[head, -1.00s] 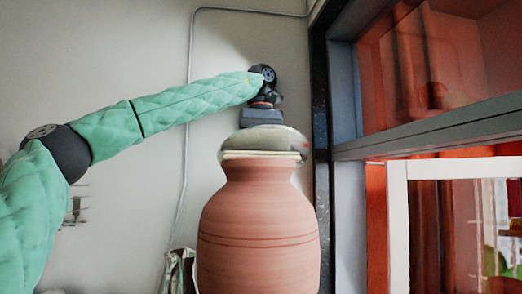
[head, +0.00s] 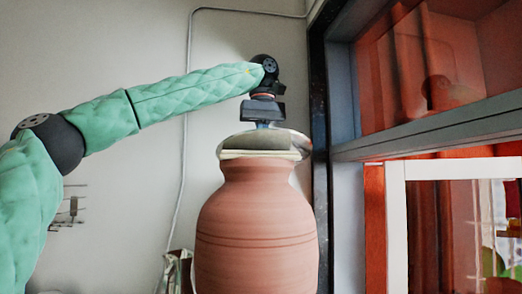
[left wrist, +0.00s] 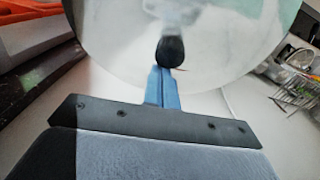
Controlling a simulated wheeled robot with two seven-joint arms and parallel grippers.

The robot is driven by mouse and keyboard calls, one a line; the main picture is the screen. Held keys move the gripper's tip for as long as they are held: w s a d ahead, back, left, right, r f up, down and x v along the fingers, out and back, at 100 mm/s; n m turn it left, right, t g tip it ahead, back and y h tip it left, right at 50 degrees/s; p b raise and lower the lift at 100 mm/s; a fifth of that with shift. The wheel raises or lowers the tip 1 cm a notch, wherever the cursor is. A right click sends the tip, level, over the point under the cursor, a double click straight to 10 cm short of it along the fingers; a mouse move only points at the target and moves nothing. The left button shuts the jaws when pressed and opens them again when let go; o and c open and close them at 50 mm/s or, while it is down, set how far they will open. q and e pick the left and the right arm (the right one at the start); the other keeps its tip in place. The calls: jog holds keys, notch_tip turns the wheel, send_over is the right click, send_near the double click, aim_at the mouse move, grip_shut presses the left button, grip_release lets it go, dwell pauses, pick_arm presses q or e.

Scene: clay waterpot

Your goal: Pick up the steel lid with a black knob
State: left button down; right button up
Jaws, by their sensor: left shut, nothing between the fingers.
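The steel lid (head: 235,143) sits on the mouth of the tall clay pot (head: 257,225) in the head view. In the left wrist view the shiny round lid (left wrist: 110,50) fills the upper middle, with its black knob (left wrist: 170,50) just beyond my fingertips. My left gripper (head: 263,125) is above the lid, pointing down. Its blue fingers (left wrist: 164,70) are shut together with nothing between them. The knob appears beside or past the tips, and I cannot tell whether they touch it. The knob is not clear in the head view. My right gripper is in neither view.
A dark-framed cabinet or window (head: 430,130) stands close on the right of the pot. A white frame (head: 397,225) is below it. A plain wall with a cable (head: 187,110) is behind. Dishes in a rack (left wrist: 295,75) show at right in the wrist view.

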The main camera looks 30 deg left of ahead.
pick_arm(q)
jog(key=shift+d+r+m, duration=1)
jog(key=shift+d+r, duration=0.2)
jog(key=shift+r, duration=3.2)
jog(key=shift+w+a+f+m, duration=0.1)
jog(key=shift+a+f+m, duration=0.05)
jog(key=shift+f+m, duration=1.35)
jog(key=shift+w+a+f+m, duration=0.1)
jog(key=shift+f+m, duration=1.05)
jog(key=shift+f, duration=0.55)
jog(key=shift+w+a+f+m, duration=0.1)
jog(key=shift+a+f+m, duration=0.05)
jog(key=shift+f+m, duration=1.35)
jog(key=shift+s, duration=0.1)
jog(key=shift+s+a, duration=0.15)
jog(key=shift+s, duration=0.55)
jog(key=shift+s+a, duration=0.1)
jog(key=shift+s, duration=0.55)
